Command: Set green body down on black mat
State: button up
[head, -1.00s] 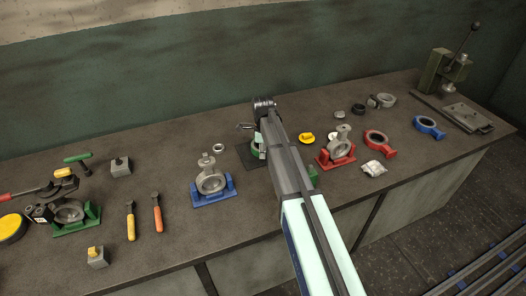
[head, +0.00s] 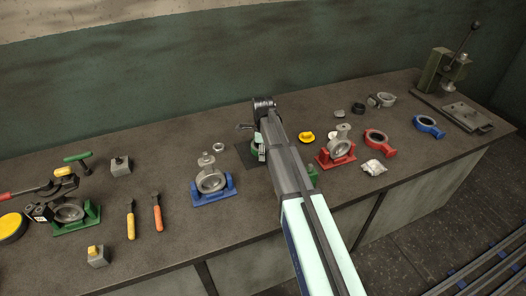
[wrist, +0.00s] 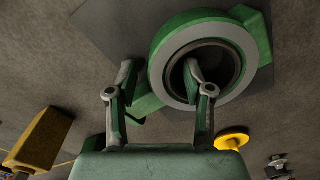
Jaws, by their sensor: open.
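The green body (wrist: 248,48) is a green ring with a pale grey face and a dark bore. In the wrist view it lies flat, at least partly over the black mat (wrist: 112,28), a dark flat sheet. In the head view the body (head: 255,150) is largely hidden behind my arm, with the mat (head: 243,157) showing to its left. My gripper (wrist: 160,70) is open at the body. One finger is over or in the bore, the other outside the ring's left edge. I cannot tell whether either finger touches it.
A blue stand with a grey casting (head: 211,190) stands left of the mat, and a red stand (head: 336,156) to the right. A small ring (head: 218,147) lies close to the mat. A yellow part (head: 306,137) is right of my arm. Bench between the blue stand and mat is clear.

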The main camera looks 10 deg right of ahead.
notch_tip(320, 180, up, 12)
dwell(0.6)
jog(key=shift+s, duration=0.1)
dwell(0.4)
